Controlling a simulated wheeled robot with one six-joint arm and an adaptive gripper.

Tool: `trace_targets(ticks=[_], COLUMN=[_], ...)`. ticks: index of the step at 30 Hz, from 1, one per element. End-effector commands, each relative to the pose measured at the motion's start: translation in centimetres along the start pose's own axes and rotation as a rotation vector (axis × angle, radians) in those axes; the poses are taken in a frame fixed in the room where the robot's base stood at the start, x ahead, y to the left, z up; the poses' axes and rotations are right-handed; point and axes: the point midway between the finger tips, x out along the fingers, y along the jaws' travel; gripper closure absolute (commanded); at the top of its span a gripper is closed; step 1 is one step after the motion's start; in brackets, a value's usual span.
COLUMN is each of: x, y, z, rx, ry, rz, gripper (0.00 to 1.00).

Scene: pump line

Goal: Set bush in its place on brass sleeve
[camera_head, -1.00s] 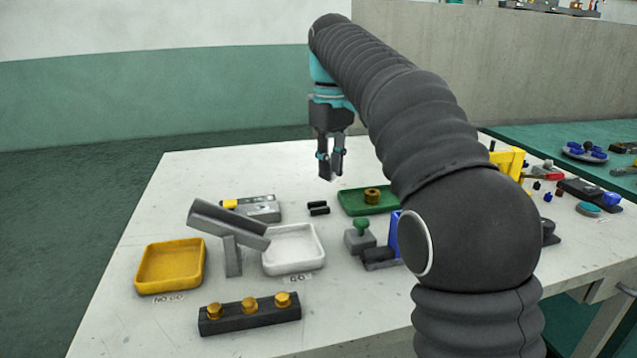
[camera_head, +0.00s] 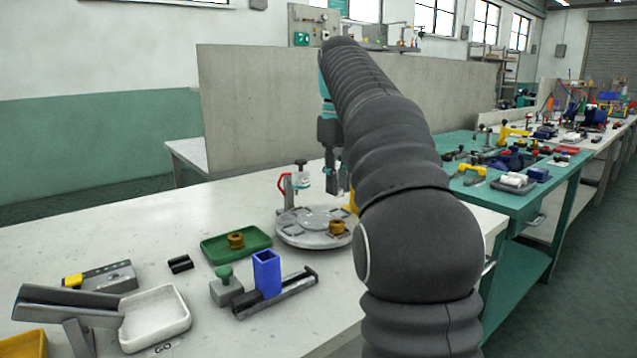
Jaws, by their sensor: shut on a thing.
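My gripper (camera_head: 335,188) hangs fingers-down above the back part of a round grey plate. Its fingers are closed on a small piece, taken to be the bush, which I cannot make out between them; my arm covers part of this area. A brass sleeve-like piece (camera_head: 337,228) stands on the right front of the round plate (camera_head: 300,238), below and apart from the fingers. Another brass ring-shaped piece (camera_head: 236,240) sits in the green tray (camera_head: 216,256). I cannot tell from its looks which one is the brass sleeve.
A red-handled clamp (camera_head: 285,187) stands at the plate's back left, close to my gripper. A blue upright block (camera_head: 267,273) on a dark rail and a green-knobbed grey block (camera_head: 226,287) stand in front. A white tray (camera_head: 155,318) lies front left. The back left tabletop is clear.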

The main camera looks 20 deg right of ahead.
Motion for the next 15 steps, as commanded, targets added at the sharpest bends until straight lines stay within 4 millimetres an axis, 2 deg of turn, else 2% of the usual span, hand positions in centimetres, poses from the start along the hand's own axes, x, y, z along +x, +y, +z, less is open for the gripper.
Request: trace_targets(ticks=[15], x=[3.8], y=[0.0], z=[0.0], rx=[-0.006], ry=[-0.001], rz=[0.000], gripper=[1.00])
